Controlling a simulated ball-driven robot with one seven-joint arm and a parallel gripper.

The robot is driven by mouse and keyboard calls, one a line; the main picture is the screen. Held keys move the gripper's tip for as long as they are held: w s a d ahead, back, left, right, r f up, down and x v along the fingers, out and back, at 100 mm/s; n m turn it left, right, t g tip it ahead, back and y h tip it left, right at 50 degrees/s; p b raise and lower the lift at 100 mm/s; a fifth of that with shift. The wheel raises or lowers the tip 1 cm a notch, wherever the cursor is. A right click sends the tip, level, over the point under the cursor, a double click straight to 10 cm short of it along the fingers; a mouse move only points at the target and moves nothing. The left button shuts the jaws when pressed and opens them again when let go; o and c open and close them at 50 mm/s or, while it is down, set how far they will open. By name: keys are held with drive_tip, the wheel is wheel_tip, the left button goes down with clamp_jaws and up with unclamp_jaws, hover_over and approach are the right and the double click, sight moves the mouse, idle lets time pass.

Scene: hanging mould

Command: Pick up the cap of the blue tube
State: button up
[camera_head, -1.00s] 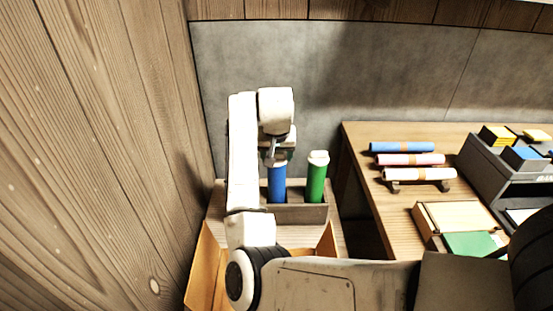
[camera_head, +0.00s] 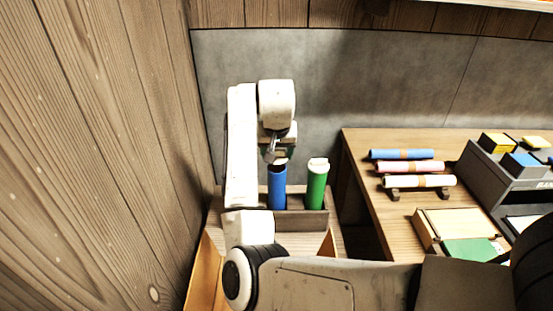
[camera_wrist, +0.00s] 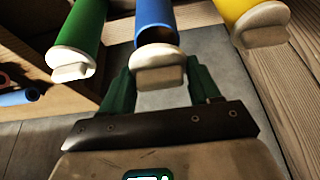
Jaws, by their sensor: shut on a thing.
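The blue tube (camera_head: 277,188) stands upright in a wooden holder (camera_head: 300,222), and its dark open mouth shows at the top. My gripper (camera_head: 275,152) is just above it. In the wrist view, the pale cap (camera_wrist: 158,66) sits between the two green fingers of my gripper (camera_wrist: 160,78), which are shut on it. The cap is off the blue tube (camera_wrist: 154,14), with the dark opening visible beside it.
A green tube (camera_head: 317,187) with a pale cap stands right of the blue one. The wrist view also shows a capped yellow tube (camera_wrist: 243,10). A wooden wall (camera_head: 100,150) is close on the left. A table (camera_head: 370,215) at right holds rolled sheets (camera_head: 402,154).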

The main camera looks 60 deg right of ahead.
drive_tip(key=s+a+r+p, duration=0.3)
drive_tip(key=s+a+r, duration=0.6)
drive_tip(key=s, duration=0.1)
drive_tip(key=shift+s+a+r, duration=0.15)
drive_tip(key=shift+s, duration=0.05)
